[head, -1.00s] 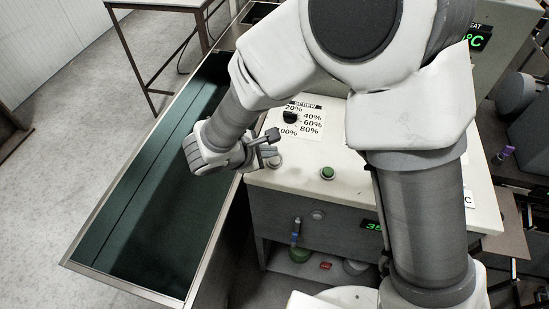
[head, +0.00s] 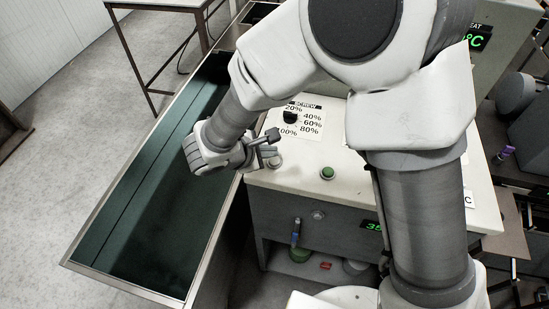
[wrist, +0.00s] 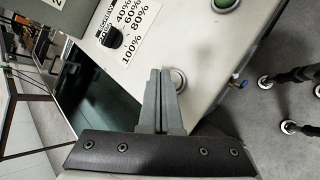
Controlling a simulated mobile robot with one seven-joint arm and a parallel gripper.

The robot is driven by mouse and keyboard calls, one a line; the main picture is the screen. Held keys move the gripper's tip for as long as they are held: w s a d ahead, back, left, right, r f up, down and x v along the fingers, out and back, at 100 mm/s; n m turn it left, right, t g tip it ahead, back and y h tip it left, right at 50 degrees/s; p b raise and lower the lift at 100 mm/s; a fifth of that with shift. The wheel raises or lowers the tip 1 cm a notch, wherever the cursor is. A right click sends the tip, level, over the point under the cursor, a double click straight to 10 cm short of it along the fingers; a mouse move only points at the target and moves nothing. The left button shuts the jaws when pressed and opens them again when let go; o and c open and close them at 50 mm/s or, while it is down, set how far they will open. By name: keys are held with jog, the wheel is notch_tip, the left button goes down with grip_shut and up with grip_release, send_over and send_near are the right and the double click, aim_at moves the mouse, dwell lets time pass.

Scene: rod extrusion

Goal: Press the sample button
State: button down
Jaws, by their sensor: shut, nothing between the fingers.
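My gripper (head: 268,157) has its two fingers pressed together, empty, over the near left corner of the white machine top. In the wrist view, the fingertips (wrist: 160,73) are right beside a pale round button (wrist: 179,79) and partly cover its left side. I cannot tell whether they touch it. In the head view this pale button (head: 276,160) shows at the end of the fingers. A green button (head: 327,173) sits to the right on the same top, and also shows at the wrist view's top edge (wrist: 228,4). No label marking the sample button is readable.
A black screw-speed knob (head: 290,118) with a percent scale is behind the fingers. A long green-lined trough (head: 150,215) with a metal rim runs left of the machine. A purple-topped item (head: 504,153) is at the far right.

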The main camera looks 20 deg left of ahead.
jog(key=shift+f, duration=0.2)
jog(key=shift+f+b, duration=0.25)
jog(key=shift+b, duration=0.45)
jog(key=shift+f+b, duration=0.55)
jog(key=shift+b, duration=0.1)
dwell(0.5)
jog(key=shift+r, duration=0.1)
jog(key=shift+r+p, duration=0.5)
jog(key=shift+r, duration=0.35)
